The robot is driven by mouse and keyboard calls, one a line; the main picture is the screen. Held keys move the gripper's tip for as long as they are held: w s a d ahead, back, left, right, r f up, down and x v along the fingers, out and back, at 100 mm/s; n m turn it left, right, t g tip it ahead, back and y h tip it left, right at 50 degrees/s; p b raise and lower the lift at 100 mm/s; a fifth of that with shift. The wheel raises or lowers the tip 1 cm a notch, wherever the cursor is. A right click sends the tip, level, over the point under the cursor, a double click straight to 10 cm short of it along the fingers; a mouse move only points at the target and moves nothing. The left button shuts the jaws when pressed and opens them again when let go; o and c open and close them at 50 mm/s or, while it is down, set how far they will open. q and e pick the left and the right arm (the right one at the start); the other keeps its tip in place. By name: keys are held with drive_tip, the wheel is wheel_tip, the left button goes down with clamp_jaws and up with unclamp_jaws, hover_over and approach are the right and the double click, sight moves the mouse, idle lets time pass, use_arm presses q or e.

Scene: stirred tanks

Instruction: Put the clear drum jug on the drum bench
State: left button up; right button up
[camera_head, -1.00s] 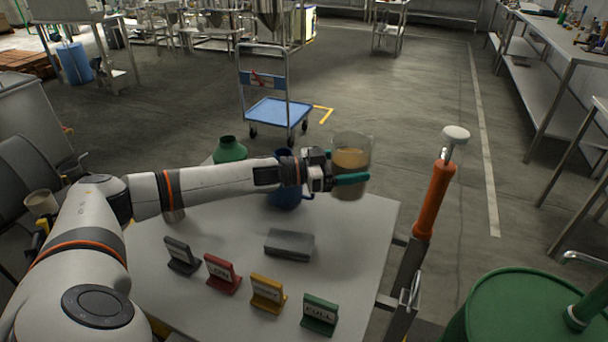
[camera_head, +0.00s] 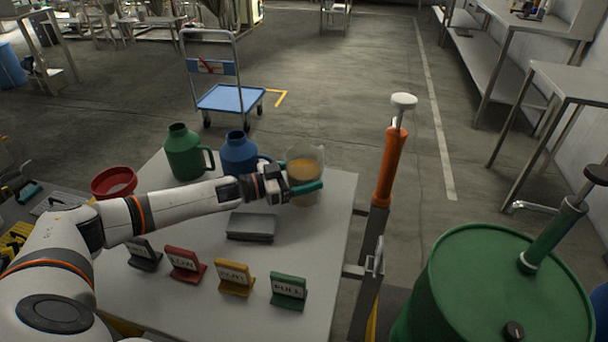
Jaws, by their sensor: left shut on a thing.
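The clear drum jug (camera_head: 305,165) holds an amber liquid and stands upright at the far right part of the drum bench (camera_head: 310,240), a pale-topped table. My left gripper (camera_head: 303,187) is shut on the jug, with a teal finger across its near side. The jug's base looks at or just above the bench top; I cannot tell if it touches. The gripper hides part of the jug's left side. My right gripper is not in view.
A green jug (camera_head: 186,152) and a blue jug (camera_head: 238,153) stand left of the clear one. A grey block (camera_head: 251,227), several label stands (camera_head: 289,290) and a red bowl (camera_head: 114,182) are nearby. An orange-handled pump (camera_head: 390,165) and green drum (camera_head: 470,290) are right.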

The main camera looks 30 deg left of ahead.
use_arm(q)
drive_tip(key=o, duration=1)
drive_tip(key=shift+f, duration=0.15)
drive_tip(key=o, duration=0.4)
drive_tip(key=shift+c, duration=0.2)
drive_tip(key=shift+o, duration=0.2)
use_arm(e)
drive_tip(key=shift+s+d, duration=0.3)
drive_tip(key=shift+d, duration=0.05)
use_arm(q)
drive_tip(key=v, duration=1.2)
drive_tip(key=shift+s+b, duration=0.1)
drive_tip(key=shift+b, duration=0.3)
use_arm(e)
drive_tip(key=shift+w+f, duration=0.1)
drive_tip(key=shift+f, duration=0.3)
use_arm(q)
drive_tip(key=shift+r, duration=0.25)
